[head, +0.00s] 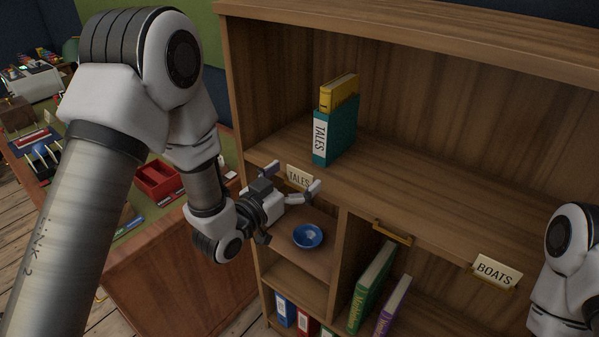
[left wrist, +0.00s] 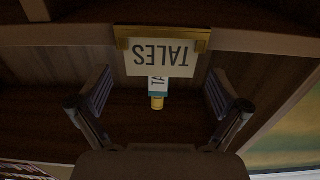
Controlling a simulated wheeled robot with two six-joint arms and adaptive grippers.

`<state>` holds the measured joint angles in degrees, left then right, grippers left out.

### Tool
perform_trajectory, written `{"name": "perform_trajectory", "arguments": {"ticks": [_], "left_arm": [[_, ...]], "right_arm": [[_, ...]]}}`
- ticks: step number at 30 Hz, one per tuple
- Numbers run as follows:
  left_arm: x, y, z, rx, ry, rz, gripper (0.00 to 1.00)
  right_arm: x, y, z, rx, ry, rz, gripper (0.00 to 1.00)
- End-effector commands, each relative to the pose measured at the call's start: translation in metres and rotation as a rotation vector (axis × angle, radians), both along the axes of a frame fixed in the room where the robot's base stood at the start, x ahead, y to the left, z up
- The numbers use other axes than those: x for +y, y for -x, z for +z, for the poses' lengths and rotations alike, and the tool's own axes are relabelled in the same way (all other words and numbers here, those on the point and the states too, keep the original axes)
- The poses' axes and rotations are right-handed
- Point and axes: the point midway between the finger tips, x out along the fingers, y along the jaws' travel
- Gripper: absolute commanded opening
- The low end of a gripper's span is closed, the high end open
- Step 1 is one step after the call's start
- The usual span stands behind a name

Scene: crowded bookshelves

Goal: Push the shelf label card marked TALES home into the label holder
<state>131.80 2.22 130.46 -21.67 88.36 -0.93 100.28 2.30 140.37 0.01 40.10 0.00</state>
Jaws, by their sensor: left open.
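The cream TALES card (head: 298,174) is on the shelf's front edge at the left bay, partly covered by my left gripper. In the left wrist view the TALES card (left wrist: 160,60) appears upside down. It sticks out of the brass label holder (left wrist: 162,33), with much of its face exposed. My left gripper (head: 294,179) is open in front of the card. In the left wrist view its fingers (left wrist: 158,92) are spread to either side of the card, apart from it. My right gripper is out of view; only part of my right arm shows at the right edge.
A blue bowl (head: 308,236) sits below my gripper. An empty brass holder (head: 393,233) and a BOATS card (head: 496,271) are further right.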

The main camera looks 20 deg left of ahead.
Motion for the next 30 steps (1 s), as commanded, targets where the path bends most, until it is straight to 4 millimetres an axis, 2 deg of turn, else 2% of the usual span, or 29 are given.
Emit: {"name": "perform_trajectory", "arguments": {"ticks": [6,9,30], "left_arm": [[0.016,0.041,0.000,0.003,0.005,0.004,1.00],[0.019,0.052,0.000,0.002,0.003,0.002,1.00],[0.020,0.054,0.000,0.000,0.001,0.001,1.00]], "right_arm": [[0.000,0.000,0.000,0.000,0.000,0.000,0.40],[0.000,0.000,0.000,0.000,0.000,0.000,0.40],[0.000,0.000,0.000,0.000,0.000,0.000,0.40]]}}
